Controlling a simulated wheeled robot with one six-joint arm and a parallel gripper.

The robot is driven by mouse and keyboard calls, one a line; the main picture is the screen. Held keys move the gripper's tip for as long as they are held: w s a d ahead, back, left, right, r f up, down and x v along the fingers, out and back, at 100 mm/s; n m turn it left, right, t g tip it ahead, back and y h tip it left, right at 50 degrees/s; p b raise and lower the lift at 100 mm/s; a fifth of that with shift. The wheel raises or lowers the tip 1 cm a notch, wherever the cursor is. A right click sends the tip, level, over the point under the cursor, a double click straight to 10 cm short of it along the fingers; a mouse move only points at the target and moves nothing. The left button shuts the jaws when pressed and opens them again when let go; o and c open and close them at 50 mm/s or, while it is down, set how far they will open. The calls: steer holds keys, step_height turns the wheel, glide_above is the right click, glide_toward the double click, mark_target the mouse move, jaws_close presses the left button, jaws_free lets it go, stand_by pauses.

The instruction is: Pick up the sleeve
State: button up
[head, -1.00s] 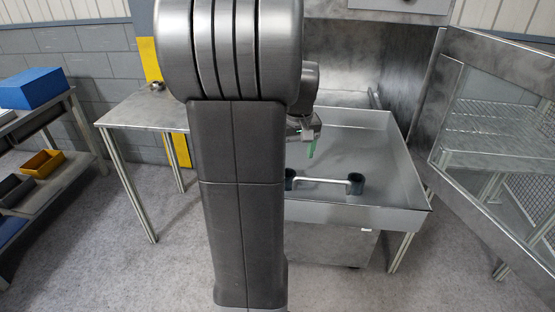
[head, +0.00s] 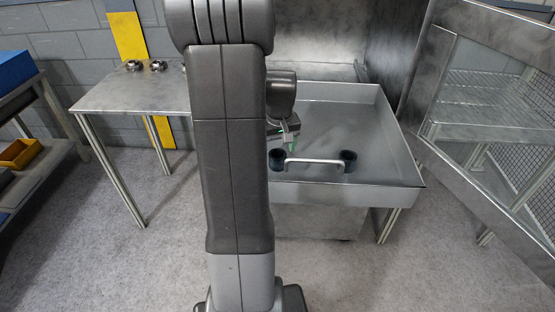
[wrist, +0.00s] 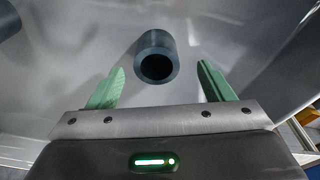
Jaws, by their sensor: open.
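Two dark, hollow sleeves stand in the grey metal tray (head: 405,168): a left sleeve (head: 277,159) and a right sleeve (head: 348,160). My gripper (head: 290,146) is over the tray near the left sleeve. In the wrist view, my gripper (wrist: 160,74) has its two green fingers spread wide apart, with nothing between them in its grip. One sleeve (wrist: 157,56) shows ahead, centred between the fingertips, its open end facing the camera. The other sleeve (wrist: 8,20) is cut off at the top left corner. My arm hides part of the tray's left side.
A pale bar handle (head: 313,161) shows between the sleeves near the tray's front wall. A metal table (head: 130,95) with small metal rings (head: 134,65) stands at left.

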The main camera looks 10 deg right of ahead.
mark_target(277, 155)
steer(key=f, duration=0.4)
steer(key=shift+w+d, duration=0.15)
steer(key=shift+w, duration=0.15)
steer(key=c, duration=1.4)
steer(key=shift+o, duration=0.2)
steer(key=shift+r, duration=0.15)
